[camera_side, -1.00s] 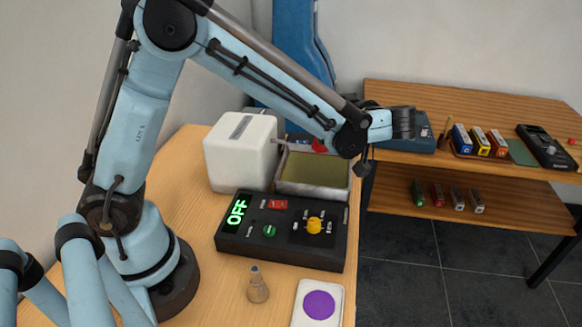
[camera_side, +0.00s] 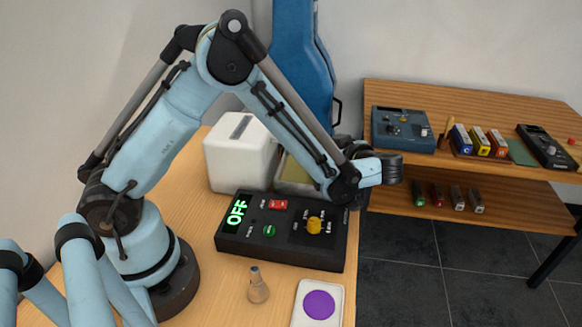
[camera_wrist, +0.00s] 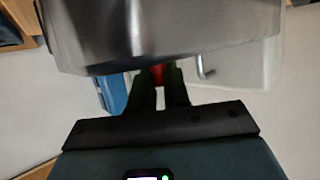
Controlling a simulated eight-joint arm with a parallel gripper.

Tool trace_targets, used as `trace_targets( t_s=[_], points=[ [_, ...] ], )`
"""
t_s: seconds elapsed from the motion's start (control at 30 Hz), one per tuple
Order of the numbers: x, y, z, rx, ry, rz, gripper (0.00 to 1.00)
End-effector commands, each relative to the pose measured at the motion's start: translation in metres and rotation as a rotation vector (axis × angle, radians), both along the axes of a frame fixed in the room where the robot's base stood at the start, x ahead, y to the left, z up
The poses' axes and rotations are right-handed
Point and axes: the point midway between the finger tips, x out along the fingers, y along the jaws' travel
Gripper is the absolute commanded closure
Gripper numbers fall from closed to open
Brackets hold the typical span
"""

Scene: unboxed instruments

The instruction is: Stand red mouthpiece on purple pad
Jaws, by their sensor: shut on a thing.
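The purple pad (camera_side: 319,304) is a flat round disc on a white tile at the front edge of the bench, with nothing on it. My gripper (camera_wrist: 160,82) shows in the wrist view with its two dark fingers close together. They are shut on the red mouthpiece (camera_wrist: 157,75), of which only a small red patch shows between the fingertips. A grey metal surface fills the top of that view by the fingertips. In the side view my arm hides the fingers and the mouthpiece, behind the control box and well away from the pad.
A black control box (camera_side: 281,230) reading OFF lies between my wrist and the pad. A small beige cone-shaped piece (camera_side: 258,290) stands left of the pad. A white box (camera_side: 238,155) and a metal-rimmed tank (camera_side: 290,186) stand behind. A wooden shelf (camera_side: 480,110) holds instruments at right.

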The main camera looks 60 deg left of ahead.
Motion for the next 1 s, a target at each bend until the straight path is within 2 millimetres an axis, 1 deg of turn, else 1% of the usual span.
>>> trace_targets(
  t_s=[0.1,0.37,0.53,0.57,0.73,1.0],
  points=[
    [-0.0001,0.0000,-0.0082,0.000,0.000,0.000,1.00],
    [-0.0003,0.0001,-0.0088,0.000,0.000,0.000,1.00],
    [-0.0001,0.0000,-0.0128,0.000,0.000,0.000,1.00],
    [0.0000,0.0000,-0.0131,0.000,0.000,0.000,0.83],
    [-0.0001,0.0000,-0.0127,0.000,0.000,0.000,0.57],
    [-0.0002,-0.0002,-0.0123,0.000,0.000,0.000,0.56]
  ],
)
